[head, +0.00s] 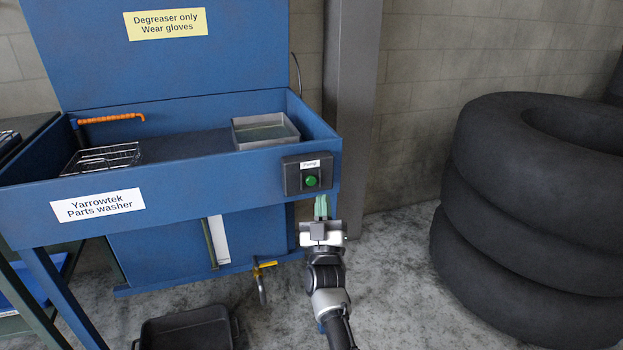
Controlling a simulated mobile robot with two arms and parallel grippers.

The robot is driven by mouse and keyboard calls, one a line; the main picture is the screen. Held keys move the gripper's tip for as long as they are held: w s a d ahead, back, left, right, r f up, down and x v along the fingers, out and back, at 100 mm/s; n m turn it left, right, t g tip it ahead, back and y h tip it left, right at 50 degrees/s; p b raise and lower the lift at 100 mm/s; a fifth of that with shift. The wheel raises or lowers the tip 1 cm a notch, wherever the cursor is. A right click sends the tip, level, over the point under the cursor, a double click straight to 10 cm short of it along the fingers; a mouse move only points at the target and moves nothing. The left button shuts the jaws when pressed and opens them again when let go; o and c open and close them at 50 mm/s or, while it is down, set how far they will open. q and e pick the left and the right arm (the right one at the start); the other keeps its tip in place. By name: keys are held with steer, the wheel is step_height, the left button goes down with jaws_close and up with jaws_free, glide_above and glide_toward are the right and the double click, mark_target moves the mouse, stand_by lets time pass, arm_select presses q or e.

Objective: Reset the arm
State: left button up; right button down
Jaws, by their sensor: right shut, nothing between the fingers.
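My right gripper (321,207) is in the lower middle of the head view, its green fingers shut and holding nothing. It points up toward the pump box (307,174), just below that box's green button (311,181). I cannot tell whether the fingertips touch the box. My right arm (329,285) reaches up from the bottom edge. My left gripper is not in view.
A blue parts washer (235,184) holds a wire basket (103,159), a metal tray (265,131) and an orange-handled hose (112,118). A black drain pan (187,329) lies on the floor. Stacked tires (540,190) stand right. Floor between arm and tires is clear.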

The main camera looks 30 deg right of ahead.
stand_by(0.5)
